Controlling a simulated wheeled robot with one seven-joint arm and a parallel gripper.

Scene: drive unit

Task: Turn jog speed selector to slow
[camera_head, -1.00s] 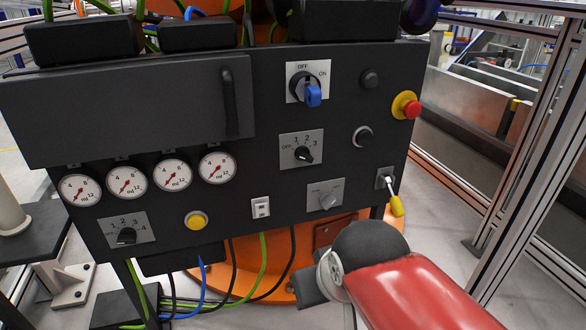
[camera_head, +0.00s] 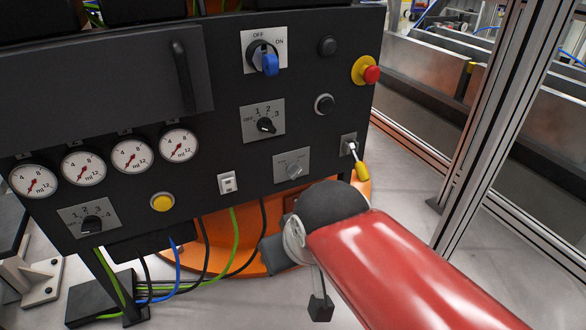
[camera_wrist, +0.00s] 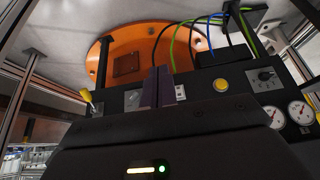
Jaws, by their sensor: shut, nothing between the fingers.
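The control panel carries a small grey knob (camera_head: 294,170) on a grey plate (camera_head: 281,160) with tiny labels I cannot read; it may be the jog speed selector. Two dark numbered selectors are also on the panel, one at the middle (camera_head: 266,125) and one at the lower left (camera_head: 92,224). In the wrist view, which is upside down, my gripper (camera_wrist: 160,72) has its dark fingers together and empty, in front of the panel. The plate with the grey knob (camera_wrist: 131,98) shows just left of the fingers, partly hidden. In the head view my arm hides the gripper.
Near the plate are a white rocker switch (camera_head: 227,183), a yellow-tipped toggle lever (camera_head: 361,171) and a yellow button (camera_head: 162,202). Cables hang below the panel; metal fence posts (camera_head: 493,115) stand at right.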

